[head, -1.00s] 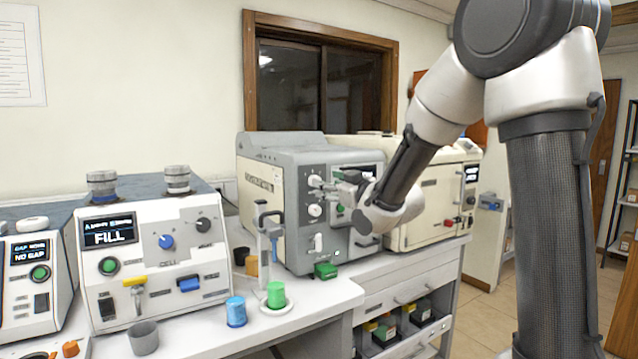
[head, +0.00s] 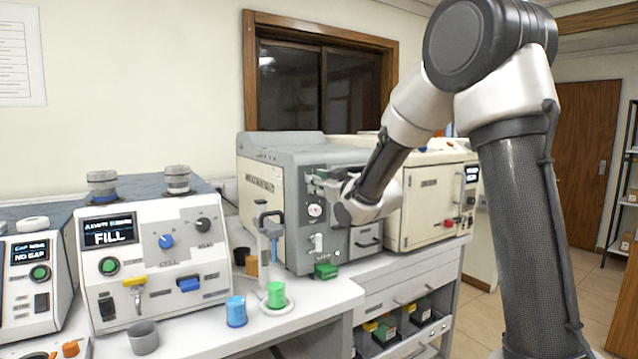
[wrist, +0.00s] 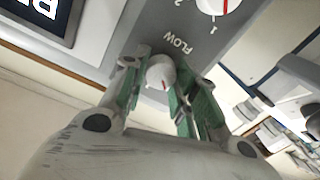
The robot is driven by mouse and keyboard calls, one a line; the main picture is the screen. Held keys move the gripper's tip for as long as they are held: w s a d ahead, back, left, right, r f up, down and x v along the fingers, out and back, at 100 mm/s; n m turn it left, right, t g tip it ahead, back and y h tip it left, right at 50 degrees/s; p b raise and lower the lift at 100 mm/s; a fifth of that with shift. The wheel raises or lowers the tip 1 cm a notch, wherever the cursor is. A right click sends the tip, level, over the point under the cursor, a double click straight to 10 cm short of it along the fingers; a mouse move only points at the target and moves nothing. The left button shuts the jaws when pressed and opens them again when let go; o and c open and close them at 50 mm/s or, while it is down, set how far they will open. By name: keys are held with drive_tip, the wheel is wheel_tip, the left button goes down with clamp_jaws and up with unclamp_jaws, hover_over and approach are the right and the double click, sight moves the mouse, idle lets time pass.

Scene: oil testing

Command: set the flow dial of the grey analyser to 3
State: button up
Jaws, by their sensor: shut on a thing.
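The grey analyser (head: 289,215) stands on the bench in the middle of the head view. My gripper (head: 326,183) is at the upper part of its front panel, and hides the upper knob there. In the wrist view my gripper (wrist: 157,80) has its green-padded fingers on both sides of a small white knob (wrist: 160,71) with a red mark, and is shut on it. The word FLOW (wrist: 177,43) is printed beside this knob. A second white dial (wrist: 216,4), with a red line and the numerals 1 and 2, is cut off at the top edge.
A dark screen (wrist: 40,12) is beside the knob in the wrist view. A stand (head: 268,240) with a green cup is in front of the analyser. A cream machine (head: 425,205) stands right.

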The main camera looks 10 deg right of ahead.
drive_tip(key=shift+m, duration=0.4)
drive_tip(key=shift+d+f+m+t+h, duration=0.1)
drive_tip(key=shift+m+t+h, duration=0.1)
drive_tip(key=shift+m, duration=4.75)
drive_tip(key=shift+f+m+t+h, duration=0.1)
drive_tip(key=shift+m+t, duration=0.1)
drive_tip(key=shift+m, duration=4.75)
drive_tip(key=o, duration=1)
drive_tip(key=v, duration=1.2)
